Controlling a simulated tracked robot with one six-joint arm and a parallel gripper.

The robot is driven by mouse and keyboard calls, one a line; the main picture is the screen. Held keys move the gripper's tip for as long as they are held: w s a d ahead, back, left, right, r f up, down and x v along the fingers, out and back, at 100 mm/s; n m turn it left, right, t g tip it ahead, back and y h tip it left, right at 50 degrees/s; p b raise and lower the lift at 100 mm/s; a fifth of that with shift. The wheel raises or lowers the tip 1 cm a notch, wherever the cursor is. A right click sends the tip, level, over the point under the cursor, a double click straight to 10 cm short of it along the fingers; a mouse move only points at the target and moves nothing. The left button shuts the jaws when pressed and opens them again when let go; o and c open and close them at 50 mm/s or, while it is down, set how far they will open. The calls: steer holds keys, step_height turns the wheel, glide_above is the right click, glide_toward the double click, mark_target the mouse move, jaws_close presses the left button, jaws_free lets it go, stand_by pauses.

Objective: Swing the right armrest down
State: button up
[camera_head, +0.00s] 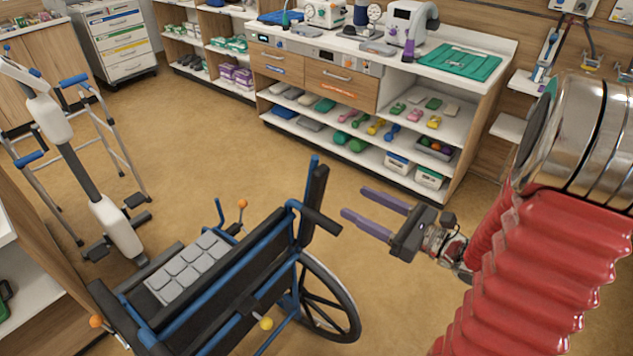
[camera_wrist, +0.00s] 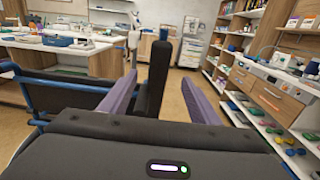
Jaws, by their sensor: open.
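The wheelchair (camera_head: 228,291) stands at the lower middle of the head view, with a black back, blue tubes and a grey segmented cushion. Its right armrest appears to be the black pad (camera_head: 314,203) standing upright on a blue tube. In the wrist view the upright pad (camera_wrist: 158,82) shows between my two purple fingers, beyond them. My gripper (camera_head: 359,203) is open and empty to the right of the pad, fingers pointing at it, with a gap visible in the head view. A dark push handle (camera_head: 321,222) juts out just below the fingertips' level.
A cabinet with drawers and open shelves (camera_head: 341,77) stands behind, with devices and a green tray (camera_head: 459,62) on top. A walking frame (camera_head: 115,140) and a pedal device (camera_head: 112,225) stand at left. Brown floor is clear between wheelchair and cabinet.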

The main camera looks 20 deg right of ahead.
mark_target(323, 186)
steer(key=shift+x, duration=6.6)
steer(key=shift+c, duration=0.5)
steer(key=shift+a, duration=0.1)
jaws_close()
